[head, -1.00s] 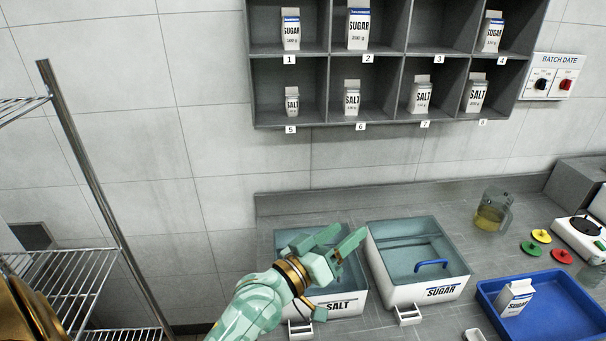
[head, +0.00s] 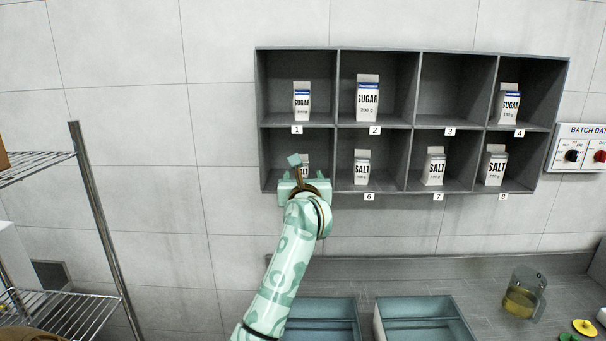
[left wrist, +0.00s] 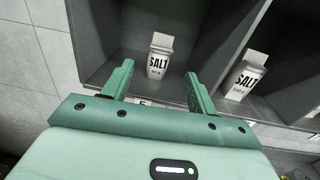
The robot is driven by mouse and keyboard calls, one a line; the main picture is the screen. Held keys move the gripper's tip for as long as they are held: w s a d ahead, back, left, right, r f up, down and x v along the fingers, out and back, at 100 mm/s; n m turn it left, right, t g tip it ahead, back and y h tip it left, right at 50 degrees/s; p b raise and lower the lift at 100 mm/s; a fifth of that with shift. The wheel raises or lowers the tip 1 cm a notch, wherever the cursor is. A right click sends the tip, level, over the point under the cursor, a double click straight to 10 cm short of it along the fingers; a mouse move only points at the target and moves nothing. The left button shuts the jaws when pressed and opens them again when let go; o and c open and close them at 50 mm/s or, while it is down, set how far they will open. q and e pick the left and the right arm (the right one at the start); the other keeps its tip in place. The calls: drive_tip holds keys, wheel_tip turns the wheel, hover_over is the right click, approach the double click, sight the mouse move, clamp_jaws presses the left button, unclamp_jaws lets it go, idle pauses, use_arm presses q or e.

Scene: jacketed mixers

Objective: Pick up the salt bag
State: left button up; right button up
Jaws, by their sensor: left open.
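The wall shelf holds white salt bags in its lower row. The smallest salt bag (head: 305,162) stands upright in the lower left compartment, partly hidden behind my left gripper (head: 295,166). In the left wrist view this salt bag (left wrist: 159,60) stands ahead, between the lines of the two open fingers (left wrist: 158,83). The fingers are apart with nothing between them, and the bag is beyond their tips. Other salt bags stand in compartments 6 (head: 362,169), 7 (head: 434,167) and 8 (head: 493,167). My right gripper is not in view.
The grey shelf (head: 421,130) has dividers beside the lower left compartment. Sugar bags stand in upper compartments 1 (head: 302,103), 2 (head: 367,99) and 4 (head: 508,104); compartment 3 is empty. Below are bins and a jug (head: 523,293). A wire rack (head: 60,300) stands left.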

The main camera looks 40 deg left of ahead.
sight(304, 170)
use_arm(q)
drive_tip(key=x, duration=0.8)
drive_tip(key=shift+w+a, duration=0.2)
drive_tip(key=shift+a, duration=0.05)
drive_tip(key=c, duration=1.1)
